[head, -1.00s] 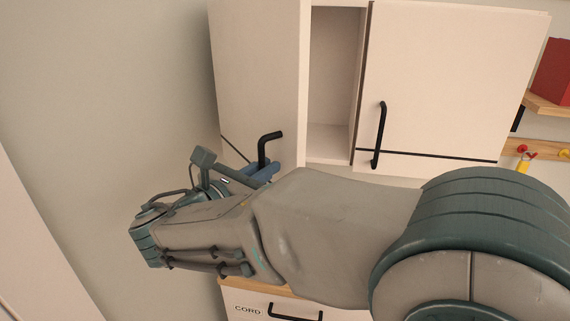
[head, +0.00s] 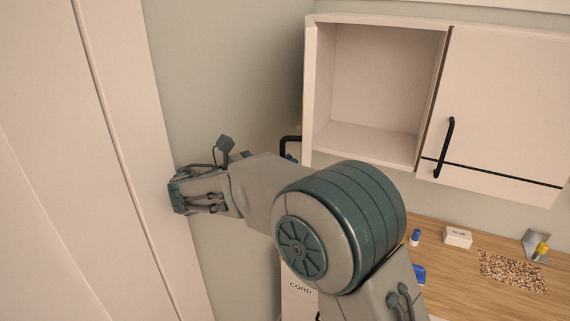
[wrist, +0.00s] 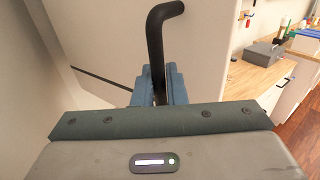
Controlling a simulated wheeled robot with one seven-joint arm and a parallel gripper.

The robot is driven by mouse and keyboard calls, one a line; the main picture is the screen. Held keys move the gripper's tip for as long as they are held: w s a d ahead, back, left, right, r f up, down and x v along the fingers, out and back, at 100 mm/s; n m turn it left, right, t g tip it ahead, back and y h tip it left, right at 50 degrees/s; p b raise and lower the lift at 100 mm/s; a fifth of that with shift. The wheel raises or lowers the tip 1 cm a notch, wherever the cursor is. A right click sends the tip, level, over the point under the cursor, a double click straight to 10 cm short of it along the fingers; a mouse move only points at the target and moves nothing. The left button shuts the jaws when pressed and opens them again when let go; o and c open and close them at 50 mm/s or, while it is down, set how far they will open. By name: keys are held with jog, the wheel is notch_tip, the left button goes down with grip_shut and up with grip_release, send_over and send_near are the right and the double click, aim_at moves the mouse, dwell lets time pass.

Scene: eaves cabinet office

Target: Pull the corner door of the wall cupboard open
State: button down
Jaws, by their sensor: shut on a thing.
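The wall cupboard's corner door (head: 309,90) is swung well open and shows nearly edge-on at the left of the cupboard in the head view. The open compartment (head: 380,85) beside it looks empty. The door's black bar handle (head: 291,140) sticks out to the left; in the wrist view the handle (wrist: 157,45) rises from between the blue fingers. My gripper (wrist: 158,88) is shut on the lower part of this handle. The door's pale face (wrist: 100,38) with its dark line fills the upper left of the wrist view. In the head view my arm hides most of my gripper.
The neighbouring cupboard door (head: 505,100) with a black handle is closed. Below is a wooden worktop (head: 440,245) with a small white box (head: 458,237) and a speckled mat (head: 512,271). A tall pale panel (head: 90,180) stands close at the left of my wrist.

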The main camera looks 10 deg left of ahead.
jog(key=shift+d, duration=0.1)
jog(key=c, duration=1.6)
grip_release()
jog(key=shift+c, duration=0.2)
jog(key=shift+o, duration=0.3)
jog(key=shift+s, duration=0.1)
jog(key=shift+r, duration=0.1)
